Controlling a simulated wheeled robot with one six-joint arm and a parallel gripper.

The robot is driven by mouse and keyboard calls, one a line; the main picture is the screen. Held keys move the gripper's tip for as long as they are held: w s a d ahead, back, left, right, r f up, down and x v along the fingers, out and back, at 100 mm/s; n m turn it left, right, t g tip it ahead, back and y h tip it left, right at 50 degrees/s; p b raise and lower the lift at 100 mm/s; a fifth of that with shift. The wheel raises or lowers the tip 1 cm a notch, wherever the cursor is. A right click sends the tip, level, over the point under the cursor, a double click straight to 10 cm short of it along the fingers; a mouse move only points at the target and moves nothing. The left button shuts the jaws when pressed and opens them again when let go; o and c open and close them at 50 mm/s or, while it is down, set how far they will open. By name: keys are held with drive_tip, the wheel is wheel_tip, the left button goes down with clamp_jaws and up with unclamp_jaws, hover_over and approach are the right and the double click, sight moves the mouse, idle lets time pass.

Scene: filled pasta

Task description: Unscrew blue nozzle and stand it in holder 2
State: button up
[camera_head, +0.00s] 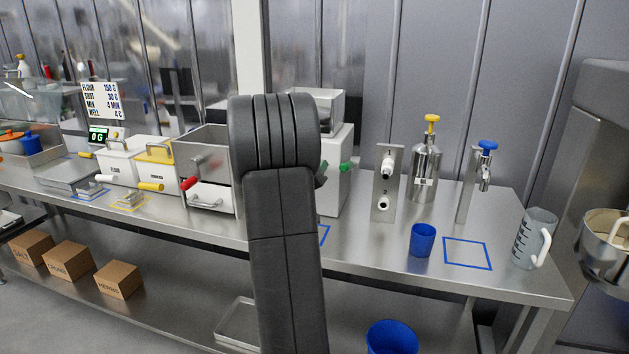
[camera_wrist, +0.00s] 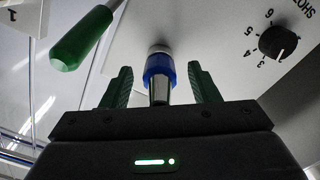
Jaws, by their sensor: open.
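My gripper (camera_wrist: 160,88) is open, with one green finger on each side of the nozzle and a gap to both.
A green-handled lever (camera_wrist: 82,38) is close to the left of my fingers. A black dial (camera_wrist: 278,42) is on the machine at right. In the head view a blue cup (camera_head: 422,240) and a measuring jug (camera_head: 535,239) stand on the steel bench (camera_head: 400,262).

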drive_tip(key=shift+m, duration=0.7)
drive_tip(key=shift+f+m+b, duration=0.15)
drive_tip(key=shift+m+b, duration=0.65)
drive_tip(key=shift+b, duration=0.05)
drive_tip(key=m+b, duration=0.1)
drive_tip(key=m, duration=0.1)
drive_tip(key=shift+m, duration=0.4)
drive_tip(key=shift+r+m+b, duration=0.2)
drive_tip(key=shift+m+b, duration=0.2)
drive_tip(key=shift+m, duration=0.2)
drive_tip(key=shift+c, duration=0.2)
